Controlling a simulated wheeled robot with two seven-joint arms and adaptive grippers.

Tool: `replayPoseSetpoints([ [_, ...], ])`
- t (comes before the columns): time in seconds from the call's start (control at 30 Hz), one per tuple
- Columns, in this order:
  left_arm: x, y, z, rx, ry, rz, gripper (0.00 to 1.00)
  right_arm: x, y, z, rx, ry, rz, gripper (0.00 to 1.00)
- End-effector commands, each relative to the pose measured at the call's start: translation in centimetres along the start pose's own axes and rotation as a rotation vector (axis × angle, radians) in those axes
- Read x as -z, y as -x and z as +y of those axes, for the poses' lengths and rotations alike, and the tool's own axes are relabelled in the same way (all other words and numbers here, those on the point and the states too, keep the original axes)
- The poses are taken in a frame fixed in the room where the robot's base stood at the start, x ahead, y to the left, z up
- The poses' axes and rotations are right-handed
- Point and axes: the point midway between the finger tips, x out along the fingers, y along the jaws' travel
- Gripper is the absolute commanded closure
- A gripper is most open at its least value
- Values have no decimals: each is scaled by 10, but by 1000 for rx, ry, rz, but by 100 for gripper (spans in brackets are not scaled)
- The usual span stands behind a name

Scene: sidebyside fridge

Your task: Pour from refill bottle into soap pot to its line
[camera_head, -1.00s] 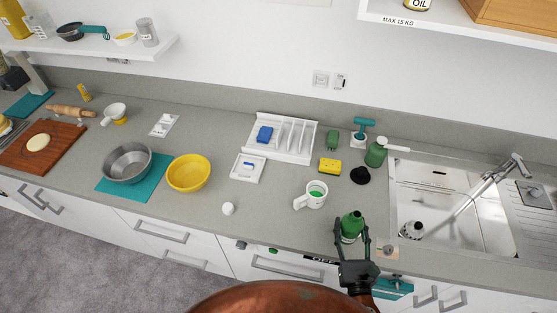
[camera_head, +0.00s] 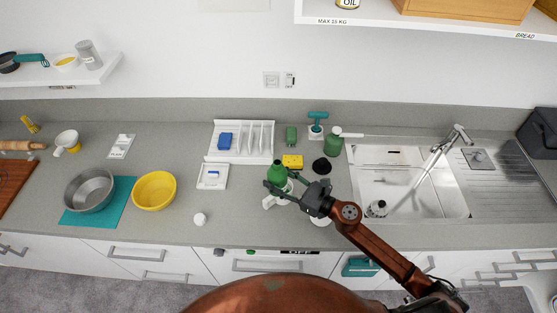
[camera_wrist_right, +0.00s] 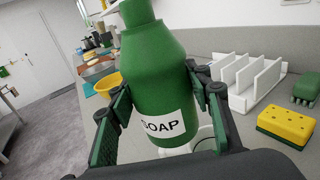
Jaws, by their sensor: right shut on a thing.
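The green refill bottle (camera_head: 276,172) is held by my right gripper (camera_head: 290,184), whose fingers close on its sides. In the right wrist view the bottle (camera_wrist_right: 160,75) shows a white SOAP label, and its neck points up. A white pot with a handle (camera_head: 269,202), which I take for the soap pot, stands on the counter below the bottle. The bottle and gripper hide most of it; its contents and line cannot be seen now. A white part of it also shows behind the bottle in the right wrist view (camera_wrist_right: 204,134). My left gripper is not in view.
A yellow sponge (camera_head: 292,161), a black round item (camera_head: 321,165) and a green pump bottle (camera_head: 334,146) stand behind, near the sink (camera_head: 458,205). A white rack (camera_head: 240,152) is at the back. A small white item (camera_head: 200,219) lies left; counter around it is clear.

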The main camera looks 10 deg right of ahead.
Motion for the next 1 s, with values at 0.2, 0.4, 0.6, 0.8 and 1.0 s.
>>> replayPoseSetpoints([
  [0.2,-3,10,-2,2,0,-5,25,-41,-14,-27,-108,6,1,99],
  [0.4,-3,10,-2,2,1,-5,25,-45,-14,-30,-124,1,1,99],
  [0.6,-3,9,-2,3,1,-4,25,-45,-14,-30,-123,2,2,99],
  [0.8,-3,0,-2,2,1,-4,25,-38,-13,-28,-121,-8,0,99],
  [1.0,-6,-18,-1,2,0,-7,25,-20,-14,-24,-122,-62,-14,99],
])
